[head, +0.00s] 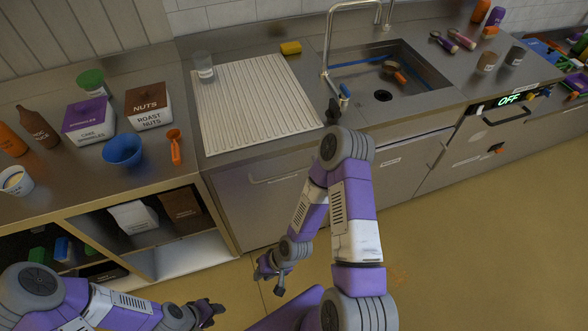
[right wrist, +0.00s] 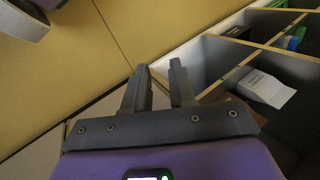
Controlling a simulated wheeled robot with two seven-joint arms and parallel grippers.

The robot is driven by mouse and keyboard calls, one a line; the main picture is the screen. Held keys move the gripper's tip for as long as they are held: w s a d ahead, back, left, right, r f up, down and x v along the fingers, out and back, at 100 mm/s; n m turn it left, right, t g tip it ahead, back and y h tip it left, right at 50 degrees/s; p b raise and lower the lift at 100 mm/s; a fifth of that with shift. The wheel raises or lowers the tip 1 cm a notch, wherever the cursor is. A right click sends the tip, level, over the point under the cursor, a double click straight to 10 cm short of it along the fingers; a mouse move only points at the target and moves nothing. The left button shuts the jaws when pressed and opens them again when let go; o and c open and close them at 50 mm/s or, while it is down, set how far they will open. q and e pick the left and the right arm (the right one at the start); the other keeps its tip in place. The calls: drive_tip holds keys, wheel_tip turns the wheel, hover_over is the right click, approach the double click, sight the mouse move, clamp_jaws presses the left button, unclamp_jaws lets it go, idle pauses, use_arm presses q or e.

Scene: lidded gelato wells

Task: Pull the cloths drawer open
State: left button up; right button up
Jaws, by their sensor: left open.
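Several steel fronts run under the counter; their labels are too small to read, so I cannot tell which is the cloths drawer. One front (head: 238,207) below the draining board has a bar handle (head: 275,179) and looks shut. Another front (head: 388,166) below the sink carries a small label and looks shut. My right gripper (head: 272,281) hangs low in front of the counter, apart from any handle. In the right wrist view its fingers (right wrist: 158,80) are apart and empty. My left gripper (head: 214,309) is open at the bottom, over the floor, holding nothing visible.
An open shelf unit (head: 190,256) holds bags at the left; the right wrist view shows its dividers (right wrist: 235,72) close beside the right gripper. A unit with an OFF display (head: 508,98) stands at the right. The yellow floor (head: 480,250) is clear there.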

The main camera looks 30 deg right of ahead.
drive_tip(key=w+d+r+m+t+y, duration=0.1)
drive_tip(key=w+d+r+m+t, duration=0.1)
drive_tip(key=w+r+m+t, duration=0.15)
drive_tip(key=m+t+h+p, duration=0.3)
drive_tip(key=m+t+h, duration=0.1)
drive_tip(key=m+t, duration=0.55)
approach(285, 174)
drive_tip(key=w+f, duration=0.2)
drive_tip(key=w, duration=0.1)
drive_tip(key=shift+n+t, duration=0.3)
drive_tip(key=shift+t, duration=0.1)
drive_tip(key=b+x, duration=0.1)
drive_tip(key=x, duration=0.6)
drive_tip(key=shift+a, duration=0.1)
clamp_jaws()
